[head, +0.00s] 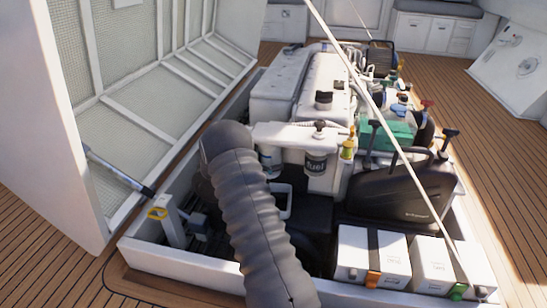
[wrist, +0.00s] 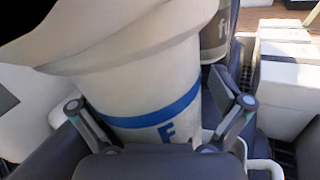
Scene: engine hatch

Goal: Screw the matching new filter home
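A white filter with a blue band and a letter F (wrist: 155,115) fills the middle of the wrist view, its wide top up under a white housing. In the head view a white filter with a blue band (head: 270,160) hangs under the white filter head (head: 296,134), partly behind my arm. My gripper (wrist: 160,115) has one finger on each side of the filter. I cannot tell whether both pads press on it. My gripper is hidden in the head view. A dark filter marked "fuel" (head: 316,164) hangs to the right; it also shows in the wrist view (wrist: 214,38).
A white-rimmed bin (head: 283,203) stands below the filters. White battery boxes (head: 372,256) and a black generator-like case (head: 405,195) are to the right. The raised hatch lid (head: 140,110) and its strut (head: 120,172) are at left.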

